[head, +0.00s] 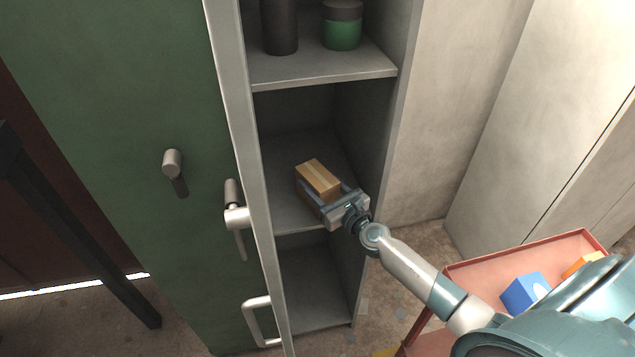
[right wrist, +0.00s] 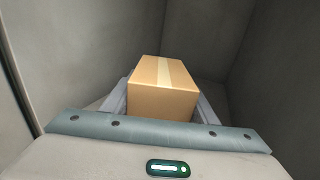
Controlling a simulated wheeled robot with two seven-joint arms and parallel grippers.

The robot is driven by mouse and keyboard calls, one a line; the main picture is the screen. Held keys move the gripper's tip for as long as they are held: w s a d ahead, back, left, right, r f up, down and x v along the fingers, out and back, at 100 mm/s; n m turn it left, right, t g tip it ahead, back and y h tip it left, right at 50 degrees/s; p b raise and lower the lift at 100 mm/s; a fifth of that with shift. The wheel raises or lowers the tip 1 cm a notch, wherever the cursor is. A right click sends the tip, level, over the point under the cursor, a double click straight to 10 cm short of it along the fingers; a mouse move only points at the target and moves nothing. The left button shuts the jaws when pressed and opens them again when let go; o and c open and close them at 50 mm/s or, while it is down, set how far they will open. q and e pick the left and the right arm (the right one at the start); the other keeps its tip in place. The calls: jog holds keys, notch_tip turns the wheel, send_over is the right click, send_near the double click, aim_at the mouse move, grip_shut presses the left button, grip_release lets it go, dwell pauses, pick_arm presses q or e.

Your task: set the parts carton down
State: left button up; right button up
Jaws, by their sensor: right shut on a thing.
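The parts carton (head: 318,177) is a small brown box with a lighter tape strip. My right gripper (head: 322,192) is shut on it and holds it inside the middle compartment of a narrow grey shelf unit (head: 325,78). In the right wrist view the carton (right wrist: 163,92) sits between the two fingers of the gripper (right wrist: 160,100), with grey compartment walls around it. I cannot tell whether the carton's underside touches the shelf board (head: 285,215). My left gripper is not in view.
A dark cylinder (head: 279,27) and a green jar (head: 342,28) stand on the shelf above. The bottom compartment looks empty. A green door (head: 130,120) with handles is at left. A red tray (head: 475,275) with a blue box (head: 524,293) is at lower right.

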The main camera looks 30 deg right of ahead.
aim_at(331, 195)
jog(key=o, duration=1.3)
jog(key=shift+r, duration=0.15)
jog(key=shift+r+p, duration=0.1)
jog(key=shift+p, duration=0.25)
jog(key=s, duration=0.3)
jog(key=s+d+b, duration=0.1)
jog(key=s, duration=0.3)
jog(key=s+b, duration=0.1)
jog(key=s, duration=0.2)
jog(key=shift+s+d, duration=0.25)
jog(key=shift+s, duration=0.05)
jog(key=shift+s+d, duration=0.1)
jog(key=shift+s, duration=0.55)
